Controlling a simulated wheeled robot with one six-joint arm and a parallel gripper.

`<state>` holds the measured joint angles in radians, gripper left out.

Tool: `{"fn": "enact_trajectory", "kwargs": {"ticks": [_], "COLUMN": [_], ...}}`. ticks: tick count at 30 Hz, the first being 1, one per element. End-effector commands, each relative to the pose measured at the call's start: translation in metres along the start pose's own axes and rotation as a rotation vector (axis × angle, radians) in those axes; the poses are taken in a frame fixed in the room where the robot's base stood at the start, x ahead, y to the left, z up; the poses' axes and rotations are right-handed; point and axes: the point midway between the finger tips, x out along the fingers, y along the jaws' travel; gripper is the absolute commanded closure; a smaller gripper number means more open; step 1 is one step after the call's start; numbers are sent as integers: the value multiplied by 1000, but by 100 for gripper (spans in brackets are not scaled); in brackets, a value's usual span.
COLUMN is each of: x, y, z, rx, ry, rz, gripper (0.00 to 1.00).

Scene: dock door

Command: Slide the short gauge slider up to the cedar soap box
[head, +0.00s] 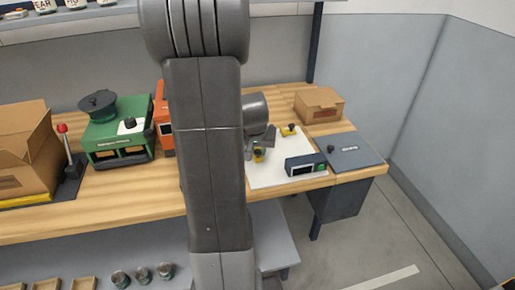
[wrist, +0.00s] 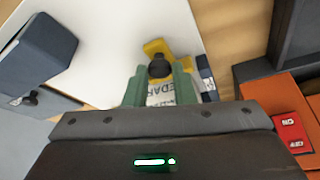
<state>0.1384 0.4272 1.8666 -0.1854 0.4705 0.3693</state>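In the wrist view a yellow slider (wrist: 157,47) with a black knob (wrist: 160,68) lies on the white board; I take it to be the short gauge slider. It also shows in the head view (head: 259,156). My gripper (wrist: 160,78) has its two green fingers on either side of the knob, with little or no gap; whether they press on it I cannot tell. A white label reading CEDAR, seemingly the cedar soap box (wrist: 161,94), shows between the fingers, partly hidden by them and the gripper body. A second yellow piece with a dark knob (head: 289,130) lies farther back right.
A dark device with a green button (head: 305,165) stands at the white board's (head: 270,178) front right. A green machine (head: 118,135) and an orange unit (head: 163,125) stand left. A blue item (wrist: 206,77) is close beside one finger.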

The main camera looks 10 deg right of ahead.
Motion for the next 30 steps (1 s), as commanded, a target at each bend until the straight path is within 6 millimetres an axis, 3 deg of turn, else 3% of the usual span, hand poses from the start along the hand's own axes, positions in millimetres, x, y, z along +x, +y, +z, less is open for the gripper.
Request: {"fn": "enact_trajectory", "kwargs": {"ticks": [8, 17, 24, 25, 27, 30], "x": [1, 12, 12, 12, 12, 12], "y": [-1, -13, -14, -14, -14, -13], "z": [-3, -30, -30, -30, -30, -30], "rx": [0, 0, 0, 0, 0, 0], "ry": [0, 1, 2, 2, 2, 1], "rz": [0, 0, -1, -1, -1, -1], "gripper": [100, 100, 100, 72, 58, 55]}}
